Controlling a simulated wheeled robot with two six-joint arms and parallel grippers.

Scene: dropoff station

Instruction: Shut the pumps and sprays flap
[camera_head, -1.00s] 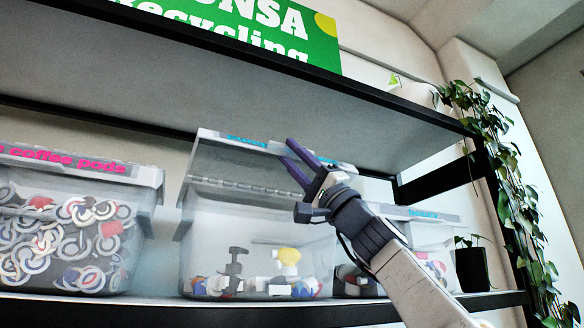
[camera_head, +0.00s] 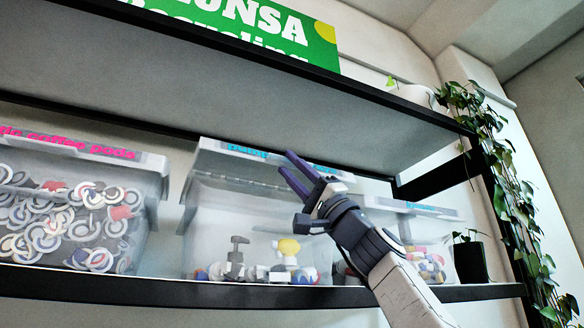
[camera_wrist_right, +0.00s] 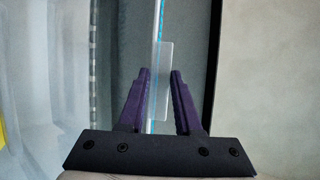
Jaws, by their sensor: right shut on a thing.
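The pumps and sprays flap (camera_head: 228,162) is the pale, see-through lid panel on the middle clear bin (camera_head: 215,222). It stands raised and tilted, with blue lettering along its upper edge. My right gripper (camera_head: 286,161) is at the right part of that edge, its purple fingers shut on it. In the right wrist view, the flap's thin edge and a pale tab (camera_wrist_right: 163,55) run between the fingers (camera_wrist_right: 161,74). The fingers hide part of the lettering in the head view. My left gripper is not in view.
A coffee pods bin (camera_head: 70,215) stands to the left, and another bin (camera_head: 425,240) to the right, partly behind my arm. The upper shelf (camera_head: 250,95) hangs close above the flap. A potted plant (camera_head: 470,260) and trailing vine (camera_head: 520,215) are at the right.

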